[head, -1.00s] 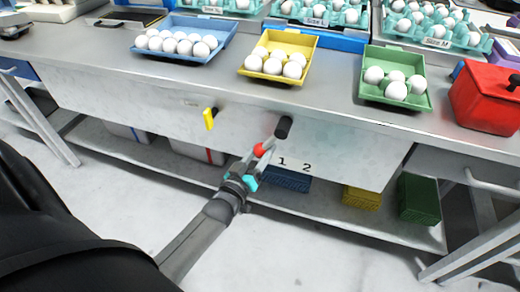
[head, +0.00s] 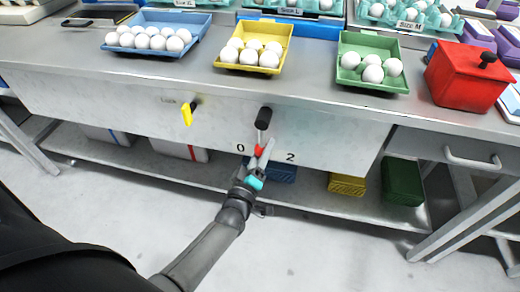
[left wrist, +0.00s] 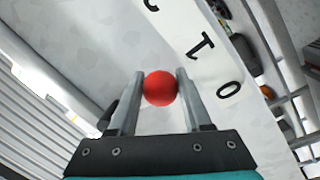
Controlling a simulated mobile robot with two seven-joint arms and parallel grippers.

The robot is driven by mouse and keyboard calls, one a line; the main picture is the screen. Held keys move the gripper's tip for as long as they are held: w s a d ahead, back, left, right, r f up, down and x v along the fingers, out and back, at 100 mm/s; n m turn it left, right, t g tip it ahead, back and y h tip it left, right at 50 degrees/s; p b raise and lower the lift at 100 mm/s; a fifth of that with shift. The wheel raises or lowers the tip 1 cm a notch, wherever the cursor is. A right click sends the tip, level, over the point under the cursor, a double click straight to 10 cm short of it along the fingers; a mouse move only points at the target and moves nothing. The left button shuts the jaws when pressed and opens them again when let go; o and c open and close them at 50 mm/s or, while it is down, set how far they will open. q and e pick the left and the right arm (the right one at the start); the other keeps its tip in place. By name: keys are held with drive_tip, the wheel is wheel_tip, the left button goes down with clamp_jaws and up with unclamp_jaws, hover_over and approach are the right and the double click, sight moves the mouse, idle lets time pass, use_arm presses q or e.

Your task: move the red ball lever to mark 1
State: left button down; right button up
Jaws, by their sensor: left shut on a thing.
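The red ball (head: 259,150) is the end of a lever that hangs from a black pivot (head: 263,118) on the grey front panel. The lever points almost straight down, between the marks 0 (head: 240,148) and 2 (head: 290,157). Mark 1 is hidden in the head view, behind the lever and gripper. My left gripper (head: 261,158) is shut on the ball. In the left wrist view the red ball (left wrist: 160,88) sits between both fingers, and mark 1 (left wrist: 206,47) shows on the panel beside it. My right gripper is not in view.
A yellow lever (head: 187,114) is on the panel to the left. Blue (head: 110,46), yellow (head: 230,63) and green (head: 345,79) trays with eggs stand on the table above, with a red pot (head: 462,78) at right. Bins sit on the lower shelf.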

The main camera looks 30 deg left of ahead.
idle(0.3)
use_arm(q)
drive_tip(key=shift+c, duration=1.7)
unclamp_jaws()
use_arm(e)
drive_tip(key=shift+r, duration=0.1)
use_arm(q)
drive_tip(key=shift+s, duration=0.45)
drive_tip(key=s+d+f+p, duration=0.1)
drive_tip(key=s+p, duration=0.2)
drive_tip(key=s, duration=1.1)
drive_tip(key=shift+s+d+f, duration=0.15)
drive_tip(key=shift+d, duration=0.2)
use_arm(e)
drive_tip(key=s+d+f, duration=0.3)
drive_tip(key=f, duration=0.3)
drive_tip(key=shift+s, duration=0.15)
